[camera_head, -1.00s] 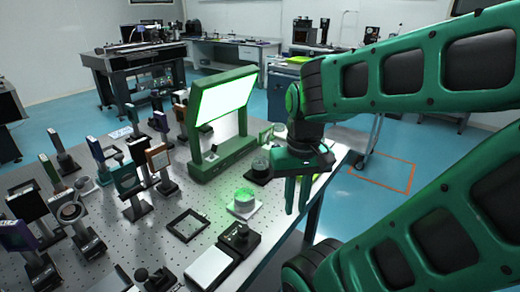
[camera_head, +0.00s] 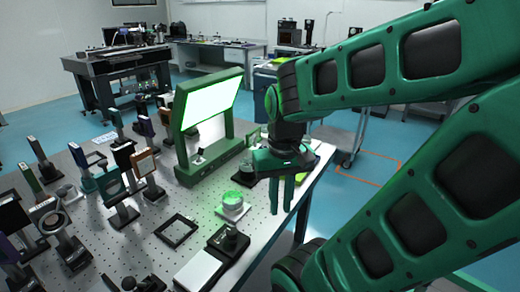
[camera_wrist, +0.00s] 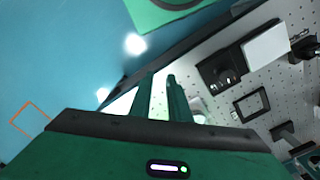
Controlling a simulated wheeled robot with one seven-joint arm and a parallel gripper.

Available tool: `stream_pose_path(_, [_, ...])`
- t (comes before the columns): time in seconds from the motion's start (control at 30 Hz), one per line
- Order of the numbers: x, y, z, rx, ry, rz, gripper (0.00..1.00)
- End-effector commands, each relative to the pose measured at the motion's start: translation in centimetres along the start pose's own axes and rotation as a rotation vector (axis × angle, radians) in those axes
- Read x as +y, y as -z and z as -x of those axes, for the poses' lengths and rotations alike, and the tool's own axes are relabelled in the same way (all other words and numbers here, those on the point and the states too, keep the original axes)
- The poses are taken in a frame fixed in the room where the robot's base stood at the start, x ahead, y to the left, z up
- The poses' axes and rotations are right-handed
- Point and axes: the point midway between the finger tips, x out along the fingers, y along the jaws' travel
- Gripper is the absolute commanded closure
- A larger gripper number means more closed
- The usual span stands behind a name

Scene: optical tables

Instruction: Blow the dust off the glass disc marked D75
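No D75 mark is legible in either view. A round piece with a green-lit top (camera_head: 233,201) sits on a white base near the table's right edge; I cannot tell if it is the glass disc. A dark round piece (camera_head: 247,168) stands behind it. A small dark knobbed piece (camera_head: 229,236) stands in front; I cannot tell if it is a blower. My gripper (camera_head: 282,210) points down, right of the green-lit piece, near the table's right edge. In the wrist view its fingers (camera_wrist: 159,82) stand a little apart with nothing seen between them.
A bright panel in a green frame (camera_head: 182,150) stands behind. Several optics on posts fill the table's left side. An empty black frame (camera_head: 176,231) and a white plate (camera_head: 198,271) lie in front. The perforated table (camera_head: 135,245) has some bare room.

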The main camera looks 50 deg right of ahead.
Motion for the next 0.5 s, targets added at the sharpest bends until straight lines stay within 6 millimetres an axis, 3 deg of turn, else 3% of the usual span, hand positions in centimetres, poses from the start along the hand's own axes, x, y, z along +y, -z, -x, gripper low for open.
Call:
stream_pose_path(0.23, [0.0, 0.0, 0.0, 0.0, 0.0, 0.0, 0.84])
stream_pose_path(0.27, [0.0, 0.0, 0.0, 0.0, 0.0, 0.0, 0.86])
stream_pose_path(0.33, [0.0, 0.0, 0.01, 0.0, 0.0, 0.0, 1.0])
stream_pose_path(0.5, [0.0, 0.0, 0.01, 0.0, 0.0, 0.0, 1.0])
